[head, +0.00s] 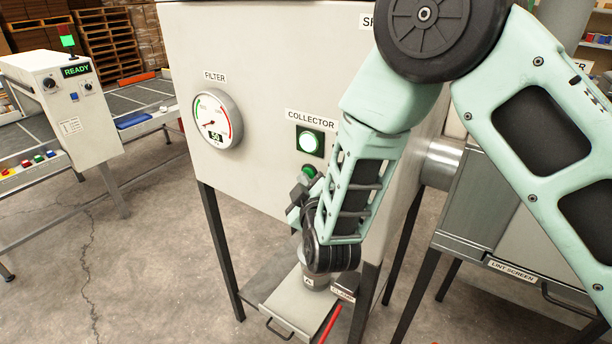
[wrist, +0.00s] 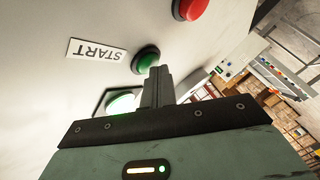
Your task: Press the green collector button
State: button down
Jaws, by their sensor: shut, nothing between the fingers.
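The green button (head: 309,171) sits on the pale cabinet front under the COLLECTOR label and a lit, glowing square lamp (head: 310,142). In the wrist view the green button (wrist: 146,58) is beside an upside-down START label (wrist: 97,51), with the lit lamp (wrist: 120,102) below it. My gripper (wrist: 157,72) is shut and empty, its fingertips at the lower right edge of the green button in the picture. I cannot tell whether they touch it. In the head view my gripper (head: 303,190) is just below the button, partly hidden by my arm.
A red button (wrist: 190,8) is close to the green one. A round FILTER gauge (head: 213,118) is left of the lamp. A drawer-like tray (head: 290,303) with a red handle beside it is below. A READY control box (head: 65,110) and conveyor stand at left.

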jog(key=shift+s+a, duration=0.55)
jog(key=shift+s, duration=0.15)
jog(key=shift+s+a+b, duration=0.25)
jog(key=shift+s+a, duration=0.5)
jog(key=shift+s, duration=0.25)
jog(key=shift+s+a+b, duration=0.25)
jog(key=shift+s+a, duration=0.5)
jog(key=shift+s, duration=0.25)
